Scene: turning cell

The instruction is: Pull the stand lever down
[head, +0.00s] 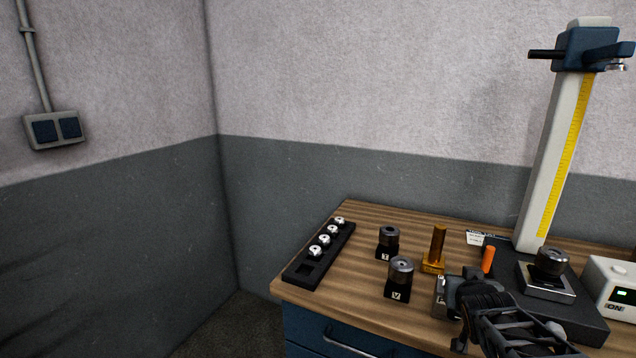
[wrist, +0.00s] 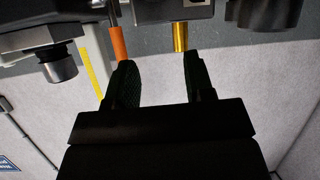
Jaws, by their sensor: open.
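The stand has a tall pale column (head: 555,150) with a yellow scale and a dark base. Its lever shows an orange grip (head: 488,259), standing up beside the base behind my gripper. In the wrist view the orange grip (wrist: 118,43) hangs near the tip of the left finger, not clearly between the fingers. My gripper (wrist: 160,62) is open, with a gap between its two dark fingers and nothing held. In the head view my gripper (head: 462,288) is at the table's front, left of the stand base; its fingertips are hard to make out.
A brass post (head: 437,247) stands left of the lever; black blocks marked T (head: 388,254) and V (head: 397,292) carry round metal parts. A black rack (head: 305,270) with several small parts lies at the table's left. A white display box (head: 608,285) stands at right.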

